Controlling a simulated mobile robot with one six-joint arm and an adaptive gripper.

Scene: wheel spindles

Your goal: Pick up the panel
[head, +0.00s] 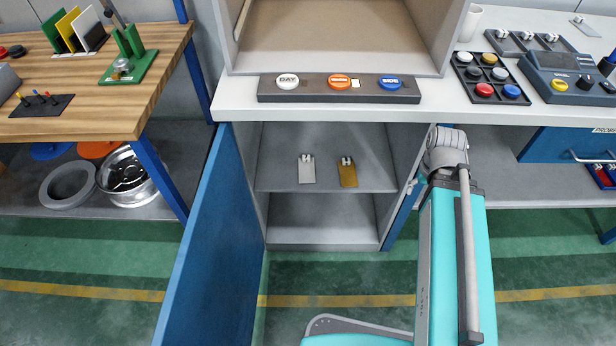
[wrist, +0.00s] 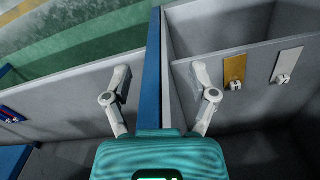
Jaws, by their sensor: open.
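In the wrist view the gold plate (wrist: 234,68) and white plate (wrist: 287,62) appear inverted, right of my gripper. Green, yellow and black panels (head: 73,30) stand in a rack on the wooden table at far left. Which of these is the task's panel is unclear. My gripper (wrist: 161,75) is open and empty, its fingers on either side of a blue edge in view, apart from both plates.
The cabinet's blue left door (head: 215,240) stands open. A blue right door (head: 404,205) shows beside my arm. The shelf (head: 325,185) has bare space around the plates. A dark strip with buttons (head: 338,96) lies on the worktop above.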

